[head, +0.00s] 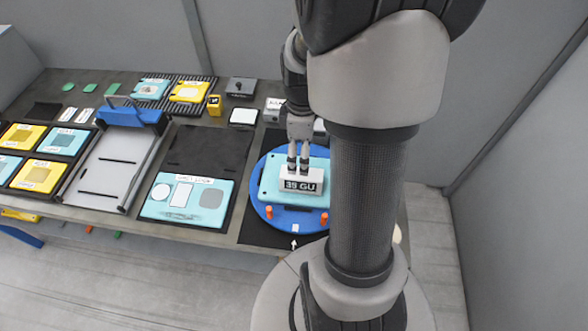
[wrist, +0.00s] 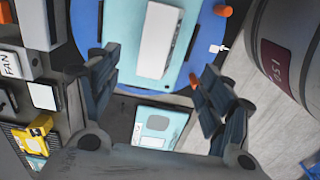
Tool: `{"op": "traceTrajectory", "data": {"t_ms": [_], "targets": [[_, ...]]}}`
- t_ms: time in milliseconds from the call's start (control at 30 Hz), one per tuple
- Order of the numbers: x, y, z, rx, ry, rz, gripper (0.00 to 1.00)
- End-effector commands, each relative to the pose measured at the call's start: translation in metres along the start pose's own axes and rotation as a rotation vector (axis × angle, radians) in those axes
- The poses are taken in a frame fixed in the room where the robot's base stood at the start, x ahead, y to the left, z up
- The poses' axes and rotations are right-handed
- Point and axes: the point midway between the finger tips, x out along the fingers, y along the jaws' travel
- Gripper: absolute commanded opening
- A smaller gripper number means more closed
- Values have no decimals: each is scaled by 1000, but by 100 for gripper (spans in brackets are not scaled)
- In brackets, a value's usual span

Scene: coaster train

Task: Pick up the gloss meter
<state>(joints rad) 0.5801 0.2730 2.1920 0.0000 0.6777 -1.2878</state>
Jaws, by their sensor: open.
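The gloss meter (head: 301,181) is a small white box with a dark "35 GU" display on its front. It lies on a teal panel (head: 270,180) on a round blue turntable (head: 262,208). My gripper (head: 298,168) is open and points down just over the meter's top. In the wrist view the meter (wrist: 158,40) appears as a long white block, tilted, ahead of the spread fingers (wrist: 158,85). Nothing is between the fingers. I cannot tell whether a finger touches the meter.
Orange pegs (head: 295,228) stand at the turntable's front rim. A teal panel with patches (head: 158,208) lies on a black mat to the left. A grey tray with a blue bridge (head: 130,117), yellow and teal cards, and a yellow block (head: 214,105) stand farther left and back.

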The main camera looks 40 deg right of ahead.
Motion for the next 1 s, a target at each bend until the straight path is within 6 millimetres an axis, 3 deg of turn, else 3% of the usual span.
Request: {"op": "traceTrajectory", "data": {"t_ms": [33,233,567,867,1000], "targets": [[16,-1,0,0,-1,-5,73],[54,-1,0,1,-1,-4,73],[75,0,1,1,0,0,73],[118,1,4,1,0,-2,73],[121,2,4,1,0,1,73]]}}
